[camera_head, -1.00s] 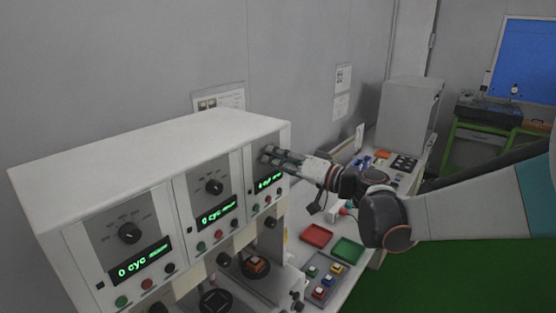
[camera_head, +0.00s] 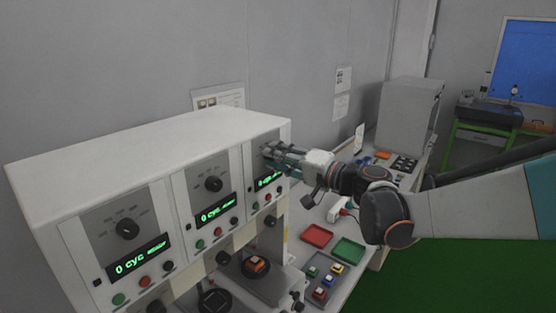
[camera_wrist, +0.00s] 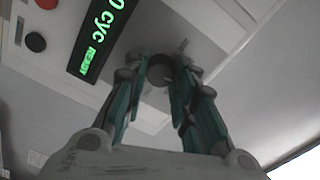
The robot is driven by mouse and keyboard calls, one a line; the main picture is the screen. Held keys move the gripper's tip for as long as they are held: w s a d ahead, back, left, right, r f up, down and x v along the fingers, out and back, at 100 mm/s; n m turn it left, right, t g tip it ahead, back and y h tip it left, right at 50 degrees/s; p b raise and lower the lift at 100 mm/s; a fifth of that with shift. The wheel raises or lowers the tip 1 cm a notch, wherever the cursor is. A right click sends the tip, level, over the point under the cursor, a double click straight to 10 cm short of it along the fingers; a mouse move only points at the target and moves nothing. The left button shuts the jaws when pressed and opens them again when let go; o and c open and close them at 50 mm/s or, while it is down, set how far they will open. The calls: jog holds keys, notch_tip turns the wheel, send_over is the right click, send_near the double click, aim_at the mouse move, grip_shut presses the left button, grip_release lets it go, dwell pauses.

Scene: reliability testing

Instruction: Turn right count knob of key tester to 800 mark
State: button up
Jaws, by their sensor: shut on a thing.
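The key tester (camera_head: 150,145) is a long white cabinet with three front panels, each with a black count knob and a green display. The right panel's display (camera_head: 268,181) is partly covered by my gripper. My gripper (camera_head: 270,152) is at the right panel, over the spot of its knob, which is hidden in the head view. In the wrist view, the dark round right count knob (camera_wrist: 158,74) sits between the fingertips of my gripper (camera_wrist: 165,66), and the fingers are closed on it. The green display (camera_wrist: 98,35) beside it reads "0 cyc READY". The scale marks are too unclear to read.
The middle knob (camera_head: 214,184) and left knob (camera_head: 127,229) stand out from their panels. Red and green trays (camera_head: 317,235) and a tray of coloured keys (camera_head: 324,276) lie on the bench below. A grey box (camera_head: 410,112) stands at the back.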

jog(key=shift+f+m+b, duration=0.15)
jog(key=shift+m+b, duration=0.65)
jog(key=shift+m, duration=4.2)
jog(key=o, duration=1.1)
jog(key=v, duration=1.2)
